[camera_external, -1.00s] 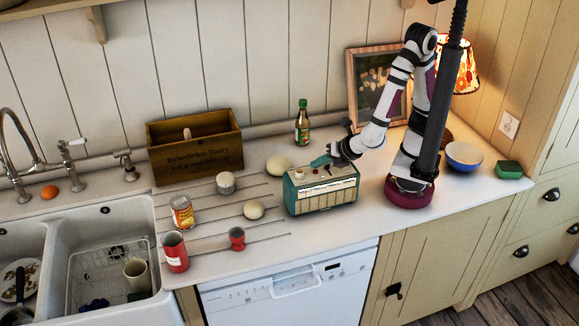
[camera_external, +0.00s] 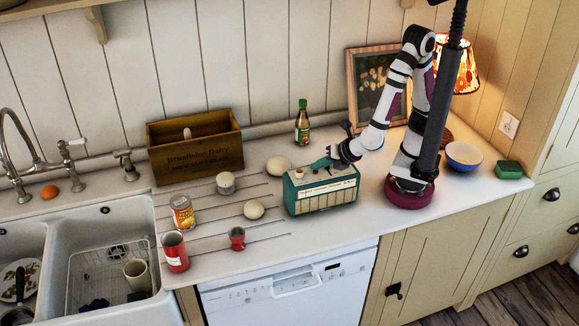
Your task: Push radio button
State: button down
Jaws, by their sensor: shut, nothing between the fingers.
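The radio (camera_external: 322,197) is a teal box with a pale front, standing upright on the white counter. Small knobs or buttons show on its top, with a pale one near the top left (camera_external: 301,172). I cannot tell whether the fingertips touch the radio.
A pale round object (camera_external: 278,165) sits behind the radio on the left, and a green-capped bottle (camera_external: 302,122) stands behind it. Cans and a red cup (camera_external: 237,239) stand left. A blue bowl (camera_external: 464,156) is right of my base.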

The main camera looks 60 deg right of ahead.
notch_tip(320, 180, up, 7)
dwell(0.7)
